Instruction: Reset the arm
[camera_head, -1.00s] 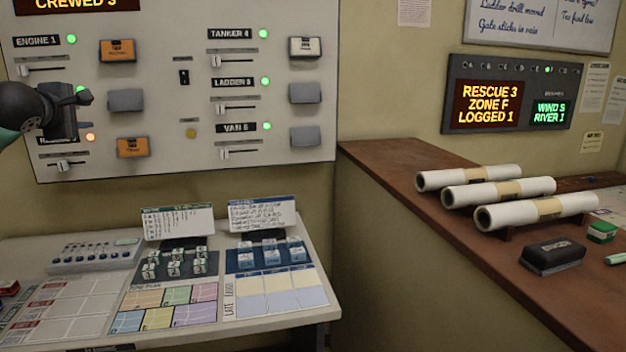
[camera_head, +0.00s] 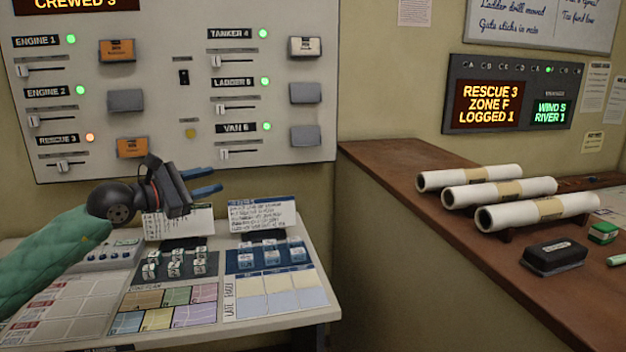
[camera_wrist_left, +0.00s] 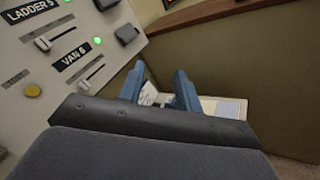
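My left gripper (camera_head: 206,182) shows in the head view, in front of the wall panel's lower edge and above the desk. Its two blue fingers point right and are apart, with nothing between them. The left wrist view also shows the open fingers (camera_wrist_left: 160,92), with part of the desk and a card beyond them. My left arm (camera_head: 50,255) comes in from the left in a green sleeve. My right gripper is in neither current view.
The wall panel (camera_head: 215,155) carries sliders, lit lamps and tags. The desk (camera_head: 275,318) holds cards, small blocks and a slider box (camera_head: 95,257). A brown counter (camera_head: 420,225) at right bears rolled papers (camera_head: 535,212) and a black eraser-like block (camera_head: 553,257).

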